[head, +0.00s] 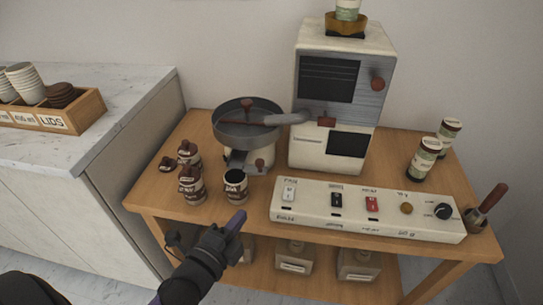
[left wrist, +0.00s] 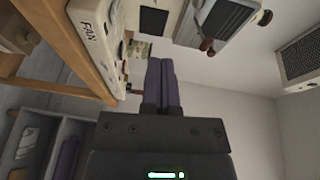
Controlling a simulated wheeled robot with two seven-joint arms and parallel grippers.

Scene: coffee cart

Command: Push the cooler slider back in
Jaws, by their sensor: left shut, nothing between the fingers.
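The round grey cooler pan (head: 235,131) stands on the wooden cart, left of the roaster. A small slider with a red-brown knob (head: 260,163) sticks out to the right of the chute. How far the slider stands out is hard to tell. My left gripper (head: 236,221) has purple fingers, shut and empty, in front of the cart and nearer to me than the cup, apart from the slider. Its closed fingers also show in the left wrist view (left wrist: 162,82). My right gripper is not in view.
A white switch panel (head: 320,213) runs along the cart's front right. The roaster (head: 345,95) stands behind it. Several brown lidded containers (head: 191,185) stand left of the cup. Two labelled cans (head: 424,160) stand at the right. A marble counter (head: 120,90) is at left.

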